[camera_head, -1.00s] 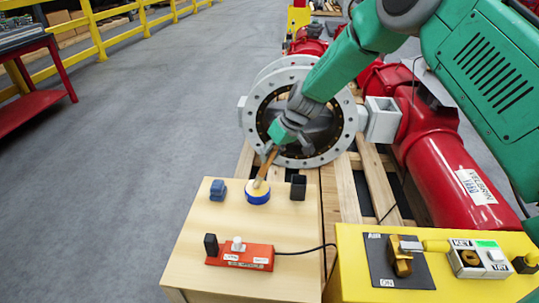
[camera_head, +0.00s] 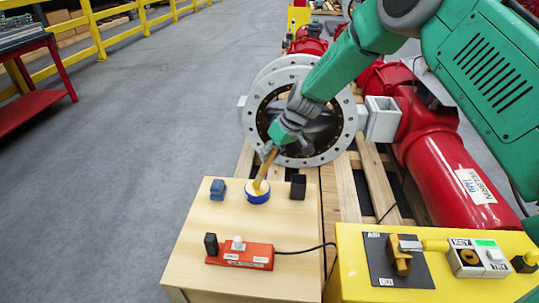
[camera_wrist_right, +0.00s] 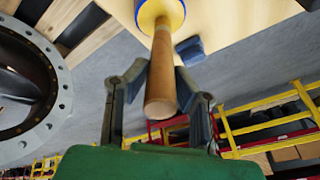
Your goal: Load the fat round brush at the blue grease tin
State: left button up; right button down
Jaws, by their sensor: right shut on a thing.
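The blue grease tin (camera_head: 257,196) stands on the light wooden bench top, with a yellowish top. The brush (camera_head: 264,168) has a wooden handle and stands tilted with its lower end at the tin's top. My right gripper (camera_head: 272,150) is shut on the upper handle, above the tin. In the right wrist view the handle (camera_wrist_right: 163,70) lies between the two fingers (camera_wrist_right: 165,90), and the blue-rimmed tin (camera_wrist_right: 160,12) shows at its far end. The bristles are hidden. My left gripper is not in view.
A blue block (camera_head: 218,190) and a black block (camera_head: 298,187) stand either side of the tin. A red switch box (camera_head: 240,256) with a cable is in front. A yellow control box (camera_head: 435,265) stands right. A large flanged valve (camera_head: 345,140) is behind.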

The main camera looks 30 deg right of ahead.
dwell(0.4)
notch_tip(320, 180, up, 7)
jog(key=p, duration=0.5)
jog(key=shift+p, duration=0.4)
dwell(0.5)
